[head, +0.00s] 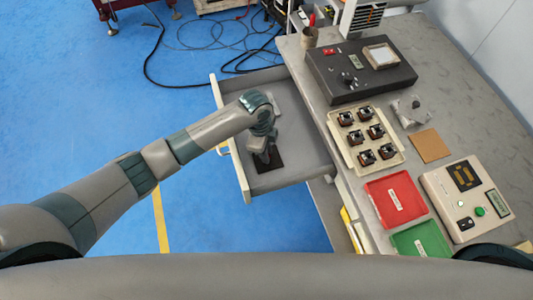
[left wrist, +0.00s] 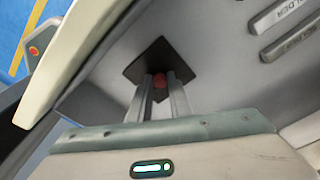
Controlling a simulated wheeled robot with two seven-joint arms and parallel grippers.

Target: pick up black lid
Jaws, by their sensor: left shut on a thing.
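The black lid (head: 270,164) is a dark square plate inside the open grey drawer (head: 303,150). In the left wrist view the black lid (left wrist: 150,58) shows a red knob (left wrist: 159,80) in its middle. My left gripper (head: 264,155) reaches down into the drawer over the lid. Its two fingers (left wrist: 160,84) are shut on the red knob, one on each side. I cannot tell whether the lid touches the drawer floor. My right gripper is not in view.
The drawer's pale front wall (head: 229,140) stands left of my gripper. Grey labelled bars (left wrist: 275,14) lie in the drawer. The bench top holds a black box (head: 335,75), a tray of several coils (head: 350,143), a red tray (head: 383,202) and a green tray (head: 420,243).

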